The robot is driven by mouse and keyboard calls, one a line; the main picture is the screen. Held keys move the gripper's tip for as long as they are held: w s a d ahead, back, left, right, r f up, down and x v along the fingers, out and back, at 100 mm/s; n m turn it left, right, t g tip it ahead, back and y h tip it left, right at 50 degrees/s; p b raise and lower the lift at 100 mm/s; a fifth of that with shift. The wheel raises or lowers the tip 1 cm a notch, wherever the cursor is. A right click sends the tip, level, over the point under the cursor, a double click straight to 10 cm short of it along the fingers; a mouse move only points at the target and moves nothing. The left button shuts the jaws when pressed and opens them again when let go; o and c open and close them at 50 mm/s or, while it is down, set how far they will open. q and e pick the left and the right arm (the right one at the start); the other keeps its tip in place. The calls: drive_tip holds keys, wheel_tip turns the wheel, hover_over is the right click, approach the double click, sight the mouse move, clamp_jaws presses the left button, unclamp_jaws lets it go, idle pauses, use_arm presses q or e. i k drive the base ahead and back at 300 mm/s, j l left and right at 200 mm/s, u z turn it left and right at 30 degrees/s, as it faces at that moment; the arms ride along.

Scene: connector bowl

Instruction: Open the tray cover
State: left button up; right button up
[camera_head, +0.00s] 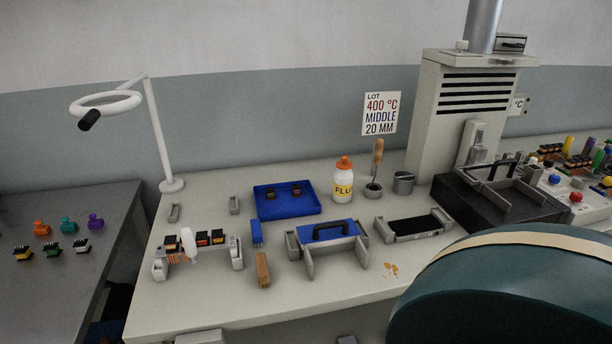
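A blue panel with a black arched handle (331,230) lies flat in a grey metal frame (362,252) at the middle of the bench. It looks like the tray cover, and it looks closed. A second black handle (497,169) stands on a dark box (470,200) with grey rails, in front of the vented machine. I cannot tell from this view which of the two is the tray cover. Neither of my grippers can be made out.
A large teal rounded shape (510,292) blocks the lower right. A blue tray (300,207), an orange-capped bottle (343,180), a grey frame (437,224) and a connector rack (237,254) stand around the handled panel.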

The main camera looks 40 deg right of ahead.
sight(316, 232)
drive_tip(key=z, duration=1.6)
